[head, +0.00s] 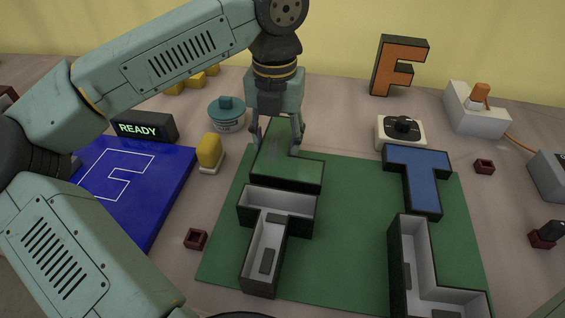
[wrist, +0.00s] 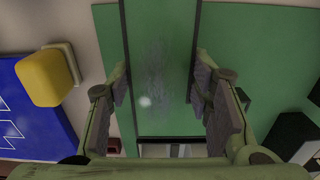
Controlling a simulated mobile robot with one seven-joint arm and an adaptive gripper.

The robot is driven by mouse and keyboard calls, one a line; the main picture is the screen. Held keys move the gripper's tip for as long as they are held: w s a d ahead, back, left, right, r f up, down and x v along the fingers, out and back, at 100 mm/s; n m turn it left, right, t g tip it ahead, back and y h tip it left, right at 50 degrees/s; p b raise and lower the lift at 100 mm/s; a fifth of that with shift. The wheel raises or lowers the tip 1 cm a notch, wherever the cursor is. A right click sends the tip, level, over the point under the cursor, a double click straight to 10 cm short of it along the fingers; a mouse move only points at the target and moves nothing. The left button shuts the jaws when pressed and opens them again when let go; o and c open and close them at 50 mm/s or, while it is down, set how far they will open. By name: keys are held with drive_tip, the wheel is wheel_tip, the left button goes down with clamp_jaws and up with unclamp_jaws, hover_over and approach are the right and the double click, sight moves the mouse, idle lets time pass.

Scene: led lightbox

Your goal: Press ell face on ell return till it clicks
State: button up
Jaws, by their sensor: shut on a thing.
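The ell face (head: 287,171) is a green L-shaped plate with dark edges at the back left of the green mat. My gripper (head: 279,138) points down over its stem, with one finger at each side, shut on it. In the wrist view, the fingers (wrist: 160,95) flank the green stem (wrist: 158,60). I cannot tell whether the face touches the mat or is slightly raised. The ell return (head: 452,273) is an open L-shaped tray with pale inside and dark walls, at the front right of the mat, apart from the face. Its lower edge is cut off.
An open T-shaped tray (head: 262,249) stands just in front of the ell face. A blue T face (head: 417,176) lies behind the ell return. A blue panel (head: 150,185), a yellow block (head: 209,151) and a black READY display (head: 144,127) are left. Bare green mat (head: 351,225) separates the trays.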

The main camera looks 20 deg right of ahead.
sight(277, 144)
drive_tip(key=shift+r+p, duration=1.6)
drive_tip(key=shift+r, duration=1.45)
drive_tip(key=shift+s, duration=0.1)
